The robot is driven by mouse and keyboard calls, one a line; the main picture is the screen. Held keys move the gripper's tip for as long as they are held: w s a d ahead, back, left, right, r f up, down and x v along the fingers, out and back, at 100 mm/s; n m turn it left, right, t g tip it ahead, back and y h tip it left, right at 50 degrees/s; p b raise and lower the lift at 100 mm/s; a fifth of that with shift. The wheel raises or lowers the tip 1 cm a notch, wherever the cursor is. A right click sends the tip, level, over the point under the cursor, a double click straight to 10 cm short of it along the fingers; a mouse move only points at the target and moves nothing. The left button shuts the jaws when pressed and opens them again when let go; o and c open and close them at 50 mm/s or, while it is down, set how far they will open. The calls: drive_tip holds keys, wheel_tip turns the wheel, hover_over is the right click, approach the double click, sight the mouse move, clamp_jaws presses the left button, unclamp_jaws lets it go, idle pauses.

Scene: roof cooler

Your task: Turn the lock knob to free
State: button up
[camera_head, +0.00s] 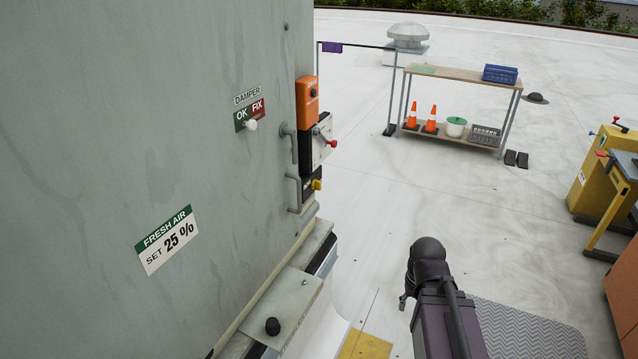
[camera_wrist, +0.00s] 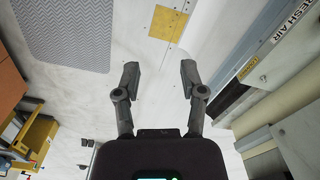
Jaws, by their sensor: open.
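Several knobs show on the grey cooler housing (camera_head: 150,120) in the head view, and none has a readable lock or free marking. A yellow knob (camera_head: 316,185) sits low on the housing's right edge. A red-tipped lever (camera_head: 331,143) is above it, and a black knob (camera_head: 272,326) stands on a grey ledge at the bottom. I cannot tell which is the lock knob. My gripper (camera_wrist: 160,76) is open and empty in the wrist view, above the white roof and apart from the housing, which is at the right there.
A damper plate (camera_head: 250,114) with a white knob and an orange box (camera_head: 307,101) are on the housing. A shelf table (camera_head: 462,75) with cones stands at the back. A yellow cabinet (camera_head: 605,175) is at right. The middle roof is clear, with a grey mat (camera_head: 525,330).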

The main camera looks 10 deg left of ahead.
drive_tip(key=shift+w, duration=0.15)
drive_tip(key=n+t+y+p, duration=0.1)
drive_tip(key=n+t+y, duration=0.4)
drive_tip(key=n+y, duration=0.85)
approach(320, 182)
drive_tip(key=d+r, duration=0.2)
drive_tip(key=d, duration=0.1)
drive_tip(key=shift+s+f+n+h, duration=0.25)
drive_tip(key=shift+s+h, duration=0.05)
drive_tip(key=shift+h, duration=0.05)
drive_tip(key=shift+b+x, duration=2.6)
drive_tip(key=shift+x, duration=4.3)
drive_tip(key=shift+s+f, duration=0.15)
drive_tip(key=shift+s, duration=0.1)
clamp_jaws()
